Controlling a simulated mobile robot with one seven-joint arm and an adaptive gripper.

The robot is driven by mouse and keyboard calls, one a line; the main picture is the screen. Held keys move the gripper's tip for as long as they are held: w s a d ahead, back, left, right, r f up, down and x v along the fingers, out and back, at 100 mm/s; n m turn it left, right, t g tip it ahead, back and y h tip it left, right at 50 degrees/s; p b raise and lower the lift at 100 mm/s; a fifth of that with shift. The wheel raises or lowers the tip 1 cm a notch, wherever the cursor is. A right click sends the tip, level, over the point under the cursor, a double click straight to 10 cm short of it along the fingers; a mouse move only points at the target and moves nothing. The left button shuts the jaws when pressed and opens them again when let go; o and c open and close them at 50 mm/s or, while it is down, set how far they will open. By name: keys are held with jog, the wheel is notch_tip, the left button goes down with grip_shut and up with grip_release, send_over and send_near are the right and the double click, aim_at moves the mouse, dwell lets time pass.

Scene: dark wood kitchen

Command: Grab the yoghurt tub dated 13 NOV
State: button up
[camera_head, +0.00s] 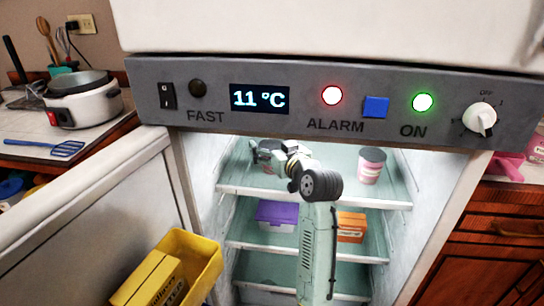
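A pink and white tub with a dark lid (371,167) stands upright at the right of the fridge's top shelf. No date can be read on it at this size. My gripper (258,153) reaches over the left part of the same shelf, well apart from this tub. A small dark and reddish shape (267,167) shows around my gripper there, possibly another tub, mostly hidden by my wrist. I cannot tell whether the fingers are open or shut, or whether they touch it.
The fridge door (90,220) stands open at the left, with a yellow box in its yellow bin (200,255). A purple tub (277,215) and an orange box (351,227) sit on the second shelf, partly behind my arm. The control panel (290,97) hangs above the opening. The top shelf's middle is bare.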

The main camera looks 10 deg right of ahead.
jog(key=c, duration=1.2)
jog(key=shift+o, duration=0.2)
jog(key=shift+r, duration=0.1)
